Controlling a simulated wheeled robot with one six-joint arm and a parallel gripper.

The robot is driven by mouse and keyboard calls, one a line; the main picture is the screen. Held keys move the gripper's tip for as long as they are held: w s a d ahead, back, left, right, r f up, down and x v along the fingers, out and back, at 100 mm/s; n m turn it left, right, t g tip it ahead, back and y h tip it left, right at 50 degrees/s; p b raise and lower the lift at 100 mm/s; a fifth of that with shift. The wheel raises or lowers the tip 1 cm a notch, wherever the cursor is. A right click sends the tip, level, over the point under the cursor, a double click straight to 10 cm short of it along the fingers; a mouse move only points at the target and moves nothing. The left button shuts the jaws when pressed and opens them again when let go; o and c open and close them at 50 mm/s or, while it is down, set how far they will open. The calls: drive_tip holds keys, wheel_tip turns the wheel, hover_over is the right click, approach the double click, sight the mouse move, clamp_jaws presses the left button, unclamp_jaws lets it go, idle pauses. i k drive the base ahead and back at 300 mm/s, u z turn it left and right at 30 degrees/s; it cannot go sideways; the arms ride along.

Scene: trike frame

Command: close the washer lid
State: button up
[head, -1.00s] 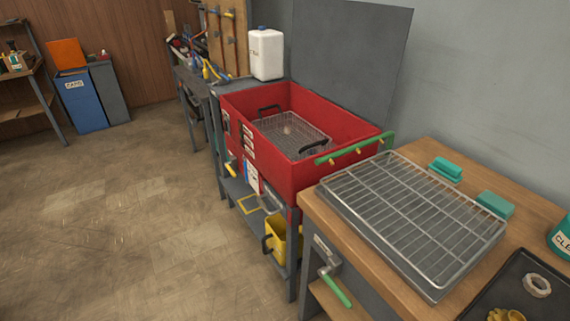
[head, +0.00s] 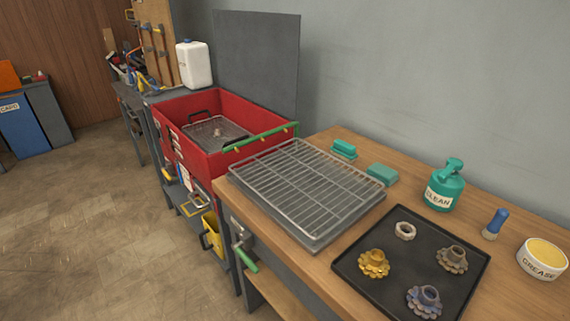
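The red parts washer (head: 172,125) stands left of the wooden bench in the head view. Its dark grey lid (head: 256,65) stands upright at the back, against the wall, so the tub is open. A wire basket (head: 216,133) with dark handles sits inside the tub. A green bar (head: 262,137) runs along the tub's right edge. My gripper is not in view.
On the wooden bench (head: 330,277) are a wire rack over a tray (head: 305,190), a black tray (head: 372,290) with several metal parts, a green CLEAN bottle (head: 444,187) and a grease tub (head: 541,260). Floor at left is clear.

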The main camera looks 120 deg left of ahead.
sight(258, 52)
drive_tip(key=z, duration=0.1)
drive_tip(key=i, duration=0.65)
drive_tip(key=u, duration=4.35)
drive_tip(key=i, duration=0.45)
drive_tip(key=u, duration=0.6)
drive_tip(key=k, duration=1.2)
drive_tip(key=u, duration=0.8)
drive_tip(key=i, duration=2.9)
drive_tip(key=z, duration=0.05)
